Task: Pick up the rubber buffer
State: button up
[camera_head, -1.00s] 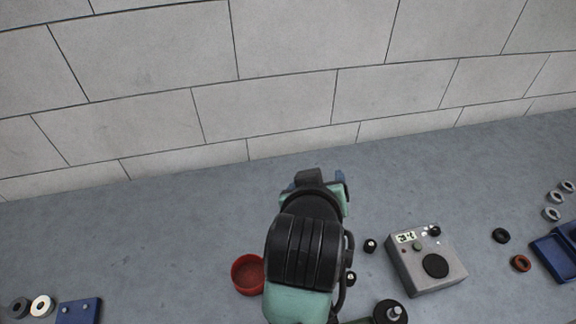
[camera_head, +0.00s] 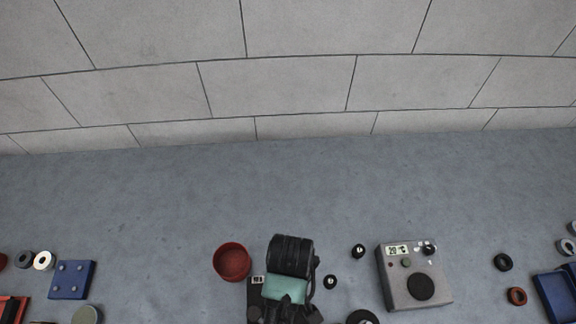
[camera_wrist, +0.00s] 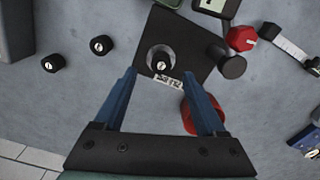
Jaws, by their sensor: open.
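Two black rubber buffers, short cylinders with a pale stud on top, stand on the grey surface in the wrist view, one (camera_wrist: 102,45) nearer my gripper and one (camera_wrist: 53,63) farther left. In the head view two small black ones (camera_head: 358,251) (camera_head: 330,282) stand right of my arm. A third buffer-like cylinder (camera_wrist: 160,62) stands within a light ring on a dark plate (camera_wrist: 180,35). My gripper (camera_wrist: 160,74) is open. Its blue fingers lie either side of this third cylinder in the picture; contact cannot be told. My arm hides the gripper in the head view.
A red bowl (camera_head: 231,262) is left of my arm; my right finger partly covers it in the wrist view. A grey instrument box (camera_head: 415,275) stands to the right. A blue block (camera_head: 72,280) is far left. The surface towards the wall is clear.

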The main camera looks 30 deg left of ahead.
notch_tip(320, 180, down, 5)
jog(key=shift+a+p, duration=0.15)
jog(key=shift+p, duration=0.15)
grip_shut()
